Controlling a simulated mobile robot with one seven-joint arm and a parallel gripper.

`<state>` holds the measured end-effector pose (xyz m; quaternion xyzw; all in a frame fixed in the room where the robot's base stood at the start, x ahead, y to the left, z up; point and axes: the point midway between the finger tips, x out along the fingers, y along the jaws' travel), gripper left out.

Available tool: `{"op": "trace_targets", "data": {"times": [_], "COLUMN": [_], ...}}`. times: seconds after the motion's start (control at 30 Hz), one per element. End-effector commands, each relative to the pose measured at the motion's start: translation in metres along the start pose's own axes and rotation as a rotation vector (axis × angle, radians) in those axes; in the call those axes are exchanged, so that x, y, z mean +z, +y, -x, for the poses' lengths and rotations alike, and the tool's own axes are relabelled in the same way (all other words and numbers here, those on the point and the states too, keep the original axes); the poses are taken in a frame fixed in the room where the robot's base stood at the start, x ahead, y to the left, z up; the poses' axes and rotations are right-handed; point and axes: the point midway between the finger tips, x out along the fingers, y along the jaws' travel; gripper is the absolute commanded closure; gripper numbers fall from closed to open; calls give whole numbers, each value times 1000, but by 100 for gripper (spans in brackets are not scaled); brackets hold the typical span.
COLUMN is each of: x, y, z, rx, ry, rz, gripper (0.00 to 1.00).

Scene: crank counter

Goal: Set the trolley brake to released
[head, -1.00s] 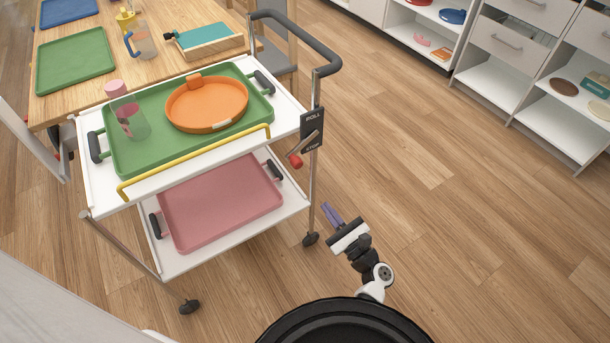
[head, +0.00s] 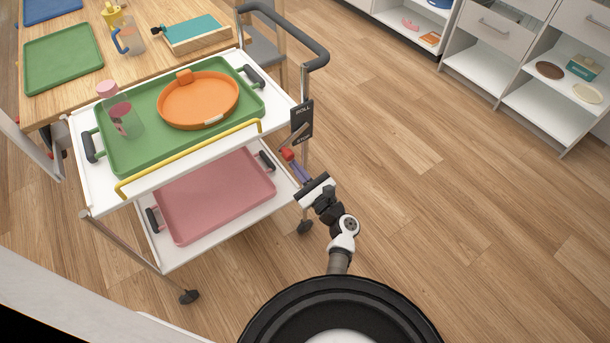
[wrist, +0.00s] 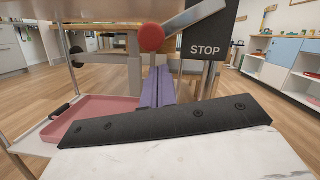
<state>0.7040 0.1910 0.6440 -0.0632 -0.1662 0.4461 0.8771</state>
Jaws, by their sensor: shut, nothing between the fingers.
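The trolley (head: 88,209) stands at the left in the head view. The brake plate (head: 302,122) on its right post reads ROLL at the top and STOP at the bottom. The brake lever ends in a red knob (head: 288,154) at the STOP end. In the wrist view the red knob (wrist: 151,38) is large at the top, beside the STOP plate (wrist: 207,37), with its grey lever (wrist: 196,14) rising to the right. My gripper (head: 298,170) is shut and empty, its purple fingers (wrist: 157,87) just below the knob. I cannot tell whether they touch it.
The trolley's top holds a green tray (head: 183,145) with an orange round tray (head: 199,100) and a cup (head: 125,120). A pink tray (head: 215,195) lies on its lower shelf. Floor to the right is clear, up to white shelves (head: 530,118).

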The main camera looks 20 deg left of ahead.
Motion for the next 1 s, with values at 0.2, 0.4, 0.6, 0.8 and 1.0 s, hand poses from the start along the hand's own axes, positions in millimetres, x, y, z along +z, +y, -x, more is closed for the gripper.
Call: {"op": "trace_targets", "data": {"times": [0.2, 0.4, 0.6, 0.8, 1.0], "x": [12, 12, 13, 17, 19], "y": [0, 0, 0, 2, 4], "z": [-3, -3, -3, -4, -4], "rx": [0, 0, -1, -11, -17], "ry": [1, 1, 1, 1, 1], "rz": [0, 0, -5, -45, -72], "gripper": [100, 100, 100, 100, 100]}}
